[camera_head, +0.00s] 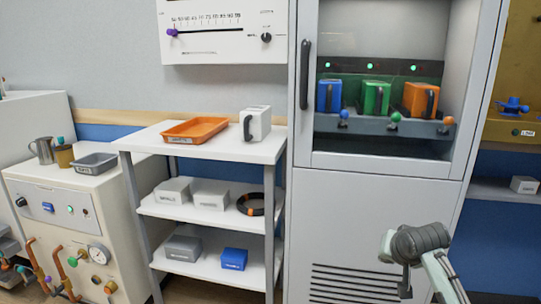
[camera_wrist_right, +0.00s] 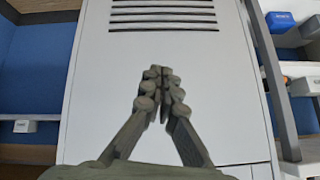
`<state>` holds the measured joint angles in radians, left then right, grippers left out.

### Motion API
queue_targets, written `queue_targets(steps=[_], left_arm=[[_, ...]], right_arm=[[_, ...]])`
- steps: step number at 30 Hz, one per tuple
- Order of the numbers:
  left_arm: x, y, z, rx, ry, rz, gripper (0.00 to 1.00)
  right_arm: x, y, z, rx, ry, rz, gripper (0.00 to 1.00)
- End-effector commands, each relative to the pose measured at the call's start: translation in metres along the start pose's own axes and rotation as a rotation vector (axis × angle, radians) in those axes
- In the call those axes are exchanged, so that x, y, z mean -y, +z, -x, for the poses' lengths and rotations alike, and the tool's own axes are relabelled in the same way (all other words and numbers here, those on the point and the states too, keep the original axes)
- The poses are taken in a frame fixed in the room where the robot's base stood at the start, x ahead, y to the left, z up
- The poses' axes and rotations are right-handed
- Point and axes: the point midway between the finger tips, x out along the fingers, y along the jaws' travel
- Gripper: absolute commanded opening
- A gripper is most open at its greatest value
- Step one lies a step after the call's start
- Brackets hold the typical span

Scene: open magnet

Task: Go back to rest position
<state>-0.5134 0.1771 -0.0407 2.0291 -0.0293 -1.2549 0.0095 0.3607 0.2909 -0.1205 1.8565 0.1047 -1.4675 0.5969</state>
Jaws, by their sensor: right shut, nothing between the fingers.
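My right gripper (camera_wrist_right: 160,85) is shut and empty in the right wrist view, its fingertips together in front of a white cabinet panel (camera_wrist_right: 100,100). In the head view, my right arm comes in at the lower right, and the right gripper (camera_head: 405,285) points down in front of the cabinet's lower door. My left gripper is in neither view.
The tall cabinet (camera_head: 385,195) stands close ahead, with blue, green and orange handled blocks behind its window. A white shelf (camera_head: 215,150) at its left holds an orange tray (camera_head: 195,130) and a white handled block (camera_head: 255,123). A machine with pipes (camera_head: 75,215) stands at far left.

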Motion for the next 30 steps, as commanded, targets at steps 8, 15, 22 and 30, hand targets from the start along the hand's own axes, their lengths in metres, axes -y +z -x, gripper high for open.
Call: queue_targets(steps=[8, 15, 22, 30], left_arm=[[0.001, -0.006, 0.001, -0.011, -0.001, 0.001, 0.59], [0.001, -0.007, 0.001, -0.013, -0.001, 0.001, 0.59], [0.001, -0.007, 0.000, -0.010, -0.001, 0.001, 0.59], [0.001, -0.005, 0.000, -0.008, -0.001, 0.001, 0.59]], right_arm=[[-0.071, 0.210, -0.027, 0.227, 0.050, 0.290, 0.00], [-0.129, 0.348, 0.002, 0.392, 0.060, 0.502, 0.00], [-0.152, 0.395, 0.022, 0.453, 0.058, 0.587, 0.00], [-0.153, 0.397, 0.022, 0.457, 0.058, 0.590, 0.00]])
